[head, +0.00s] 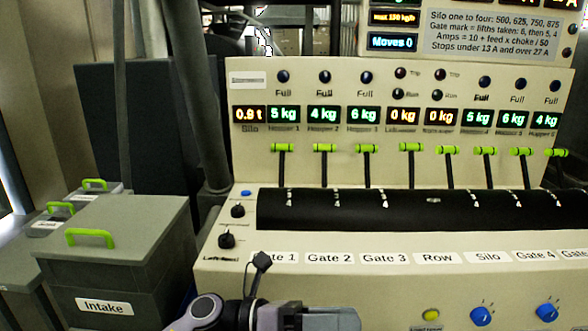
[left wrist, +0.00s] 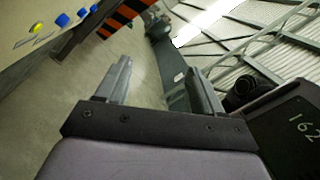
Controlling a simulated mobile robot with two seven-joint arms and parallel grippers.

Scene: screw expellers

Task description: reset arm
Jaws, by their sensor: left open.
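My left gripper (head: 318,318) shows at the bottom of the head view, in front of the lower face of the control panel (head: 330,288). In the left wrist view my left gripper (left wrist: 160,85) has its two fingers spread apart, with nothing between them. The fingers point toward open floor and a far wall. My right gripper is in neither view.
The panel carries several green-topped levers (head: 410,147), lit displays (head: 322,115), black knobs (head: 227,241) and blue knobs (head: 480,316). A grey Intake box (head: 120,240) with a green handle stands at the left. Clear floor (left wrist: 145,75) shows in the left wrist view.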

